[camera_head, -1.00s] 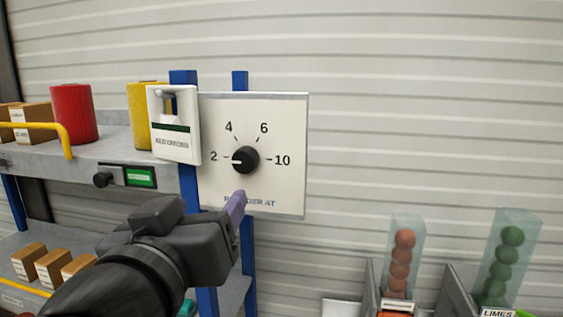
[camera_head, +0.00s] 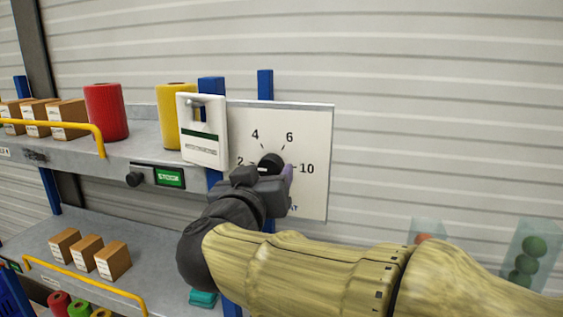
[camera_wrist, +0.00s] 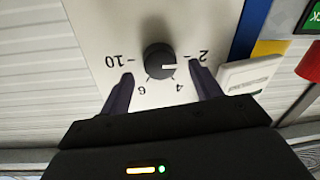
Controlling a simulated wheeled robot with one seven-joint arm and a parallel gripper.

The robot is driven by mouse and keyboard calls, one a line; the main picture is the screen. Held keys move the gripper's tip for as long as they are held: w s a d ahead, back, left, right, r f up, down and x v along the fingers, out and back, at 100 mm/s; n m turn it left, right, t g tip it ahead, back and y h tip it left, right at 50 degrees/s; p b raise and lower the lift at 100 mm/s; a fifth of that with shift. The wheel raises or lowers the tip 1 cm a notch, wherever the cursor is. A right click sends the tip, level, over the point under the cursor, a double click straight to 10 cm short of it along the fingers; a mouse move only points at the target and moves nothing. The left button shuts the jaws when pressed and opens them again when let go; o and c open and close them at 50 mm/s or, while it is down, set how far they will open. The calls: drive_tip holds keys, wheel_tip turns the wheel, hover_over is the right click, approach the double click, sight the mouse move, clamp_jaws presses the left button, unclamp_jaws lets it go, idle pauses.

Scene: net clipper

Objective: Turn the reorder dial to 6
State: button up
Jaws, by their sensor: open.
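The reorder dial is a round black knob (camera_head: 271,161) on a white panel (camera_head: 315,130) marked 2, 4, 6 and 10. In the wrist view the knob (camera_wrist: 159,61) appears upside down, and its white pointer line aims at the 2. My gripper (camera_wrist: 163,88) is open, one dark finger on each side of the knob, near the 10 and the 2. The fingertips look apart from the knob, with gaps on both sides. In the head view my gripper (camera_head: 275,178) covers the lower part of the panel and part of its lettering.
A white tag (camera_head: 204,130) hangs on the rack just left of the panel. The wall right of the panel is clear.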

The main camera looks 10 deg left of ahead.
sight(270, 167)
drive_tip(key=shift+w, duration=1.3)
drive_tip(key=c, duration=1)
